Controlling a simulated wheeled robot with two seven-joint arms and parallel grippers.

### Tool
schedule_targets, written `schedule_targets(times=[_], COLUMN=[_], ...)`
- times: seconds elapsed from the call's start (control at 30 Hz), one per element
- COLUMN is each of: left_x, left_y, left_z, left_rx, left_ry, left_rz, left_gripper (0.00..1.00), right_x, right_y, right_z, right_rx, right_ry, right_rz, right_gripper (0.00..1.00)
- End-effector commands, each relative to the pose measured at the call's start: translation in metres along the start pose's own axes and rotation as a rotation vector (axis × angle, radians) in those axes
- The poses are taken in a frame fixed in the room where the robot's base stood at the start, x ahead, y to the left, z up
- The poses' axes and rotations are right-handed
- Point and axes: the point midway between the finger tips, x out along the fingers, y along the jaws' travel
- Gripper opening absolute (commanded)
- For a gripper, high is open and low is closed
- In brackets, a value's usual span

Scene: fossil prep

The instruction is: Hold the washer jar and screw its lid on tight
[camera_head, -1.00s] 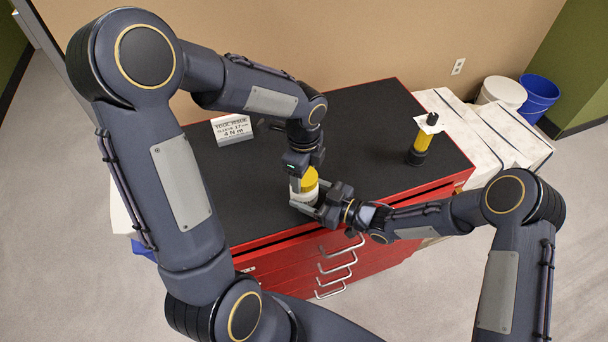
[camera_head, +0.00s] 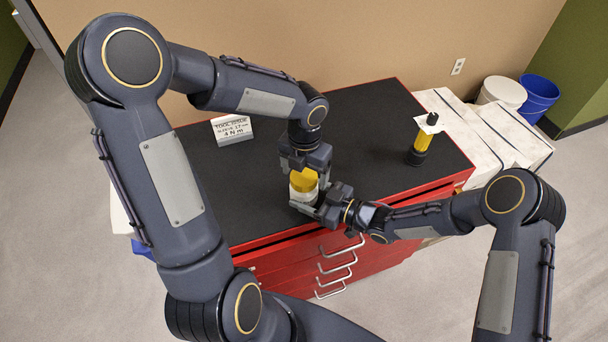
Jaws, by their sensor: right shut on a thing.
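The washer jar (camera_head: 302,197) is a white, squat jar standing upright near the front edge of the black worktop. Its yellow lid (camera_head: 303,181) sits on top of the jar; whether it is tight cannot be seen. My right gripper (camera_head: 318,210) comes in low from the right and is shut on the jar's body. My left gripper (camera_head: 305,170) points down from above, with its fingers apart on either side of the lid. It appears open, and part of the lid's far side is hidden by it.
A white sign (camera_head: 232,129) stands at the back left of the worktop (camera_head: 365,115). White boxes and two bins (camera_head: 538,93) are beyond the right side. The worktop's middle is clear.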

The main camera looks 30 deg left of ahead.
Motion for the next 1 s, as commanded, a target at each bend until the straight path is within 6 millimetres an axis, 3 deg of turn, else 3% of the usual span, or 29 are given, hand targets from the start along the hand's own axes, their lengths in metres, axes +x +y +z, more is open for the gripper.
schedule_targets(times=[0.33,0.7,1.0], left_x=[-0.003,-0.033,-0.035], left_y=[0.000,0.000,0.000], left_z=[0.000,0.000,0.000], left_rx=[-0.002,-0.002,-0.011], left_ry=[-0.001,-0.002,0.000], left_rz=[0.000,0.001,0.000], left_gripper=[0.81,0.81,0.81], right_x=[0.000,0.000,0.000], right_y=[0.001,0.001,0.001], right_z=[-0.001,0.000,0.000], right_rx=[0.000,0.000,0.000], right_ry=[0.001,0.001,0.001], right_rz=[0.001,0.001,0.001], right_gripper=[0.14,0.14,0.14])
